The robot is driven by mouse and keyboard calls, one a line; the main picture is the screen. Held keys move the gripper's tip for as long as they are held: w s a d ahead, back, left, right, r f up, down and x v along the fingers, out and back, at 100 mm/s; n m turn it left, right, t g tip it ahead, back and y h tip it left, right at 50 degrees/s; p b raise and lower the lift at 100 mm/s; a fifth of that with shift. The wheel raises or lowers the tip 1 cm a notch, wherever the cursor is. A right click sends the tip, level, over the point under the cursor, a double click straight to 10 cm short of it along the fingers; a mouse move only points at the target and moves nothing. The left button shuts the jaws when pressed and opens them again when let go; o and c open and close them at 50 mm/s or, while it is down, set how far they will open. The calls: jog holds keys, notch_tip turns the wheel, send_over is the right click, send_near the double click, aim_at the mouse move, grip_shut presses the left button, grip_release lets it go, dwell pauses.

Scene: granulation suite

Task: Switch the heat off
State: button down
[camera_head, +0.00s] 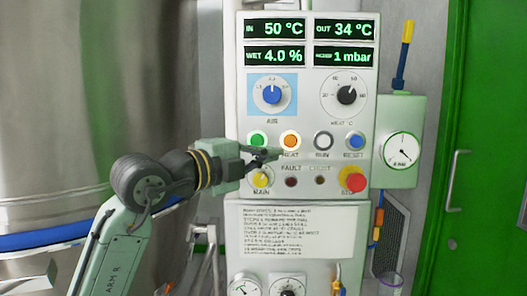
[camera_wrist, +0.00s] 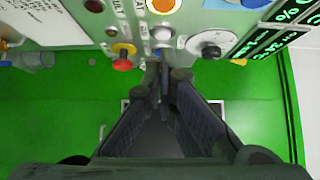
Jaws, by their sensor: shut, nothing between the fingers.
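The control panel (camera_head: 305,120) faces me. Its HEAT button (camera_head: 290,141) is orange with a white ring, in the button row between a green button (camera_head: 258,140) and the RUN button (camera_head: 323,141). The orange button also shows at the top edge of the wrist view (camera_wrist: 162,5). My gripper (camera_head: 274,154) is shut and empty. In the head view its tips appear just below and left of the HEAT button and cover part of its label. In the wrist view the fingertips (camera_wrist: 163,72) point toward the panel, below the row. I cannot tell whether they touch it.
The blue RESET button (camera_head: 355,141) and red stop button (camera_head: 353,181) are to the right. A yellow MAIN knob (camera_head: 262,178) is close below my gripper. AIR (camera_head: 272,95) and heat (camera_head: 347,95) dials are above. A steel vessel (camera_head: 90,90) stands left, a gauge box (camera_head: 401,140) right.

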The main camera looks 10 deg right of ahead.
aim_at(288, 147)
jog(key=p+x, duration=0.1)
jog(key=x, duration=0.2)
jog(key=w+p+x, duration=0.1)
jog(key=x, duration=0.2)
jog(key=a+p+x, duration=0.1)
jog(key=x, duration=0.1)
jog(key=shift+w+d+r, duration=0.1)
jog(key=shift+w+d, duration=0.25)
jog(key=shift+w, duration=0.25)
jog(key=shift+w+d, duration=0.15)
jog(key=shift+w, duration=0.35)
